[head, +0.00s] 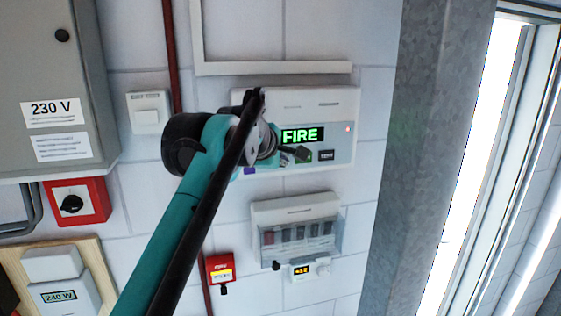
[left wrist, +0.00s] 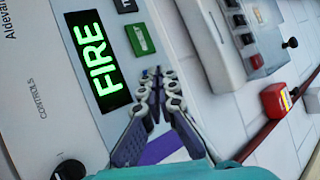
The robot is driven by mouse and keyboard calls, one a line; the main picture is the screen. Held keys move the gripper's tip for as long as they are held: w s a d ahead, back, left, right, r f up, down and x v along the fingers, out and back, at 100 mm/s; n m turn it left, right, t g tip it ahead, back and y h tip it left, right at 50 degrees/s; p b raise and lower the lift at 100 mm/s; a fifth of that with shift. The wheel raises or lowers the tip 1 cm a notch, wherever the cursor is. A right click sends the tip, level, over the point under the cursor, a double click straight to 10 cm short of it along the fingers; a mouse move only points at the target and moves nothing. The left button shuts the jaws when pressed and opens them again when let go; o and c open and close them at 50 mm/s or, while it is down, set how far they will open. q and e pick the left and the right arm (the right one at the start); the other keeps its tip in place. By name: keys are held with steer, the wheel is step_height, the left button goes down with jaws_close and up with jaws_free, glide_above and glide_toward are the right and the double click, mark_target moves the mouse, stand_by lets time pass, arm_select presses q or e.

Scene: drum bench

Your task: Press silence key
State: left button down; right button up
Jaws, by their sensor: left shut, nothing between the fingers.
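The white wall panel (head: 342,110) has a lit green FIRE display (head: 302,135), also large in the left wrist view (left wrist: 98,60). Below the display sits a small dark key (head: 326,155). The left wrist view shows a dark green key (left wrist: 140,40) beside the display. I cannot read the key labels, so I cannot tell which is the silence key. My left gripper (head: 302,154) is in front of the panel's lower part, its fingers shut and empty. In the left wrist view its fingertips (left wrist: 160,72) are close to the green key; contact cannot be judged. My right gripper is not in view.
A purple patch (head: 249,171) lies on the panel's lower left. Below are a grey-white unit (head: 296,208) with a clear cover, a red call point (head: 221,268) and a small display unit (head: 313,270). A metal column (head: 420,130) stands to the right.

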arm_select(q)
steer(key=shift+w+r, duration=0.1)
steer(key=shift+w, duration=0.05)
steer(key=shift+w+a+p, duration=0.15)
steer(key=shift+w+p, duration=0.15)
steer(key=shift+p, duration=0.05)
steer(key=shift+s, duration=0.4)
stand_by(0.4)
steer(key=s+d, duration=0.2)
steer(key=s, duration=0.3)
steer(key=shift+s+b, duration=0.4)
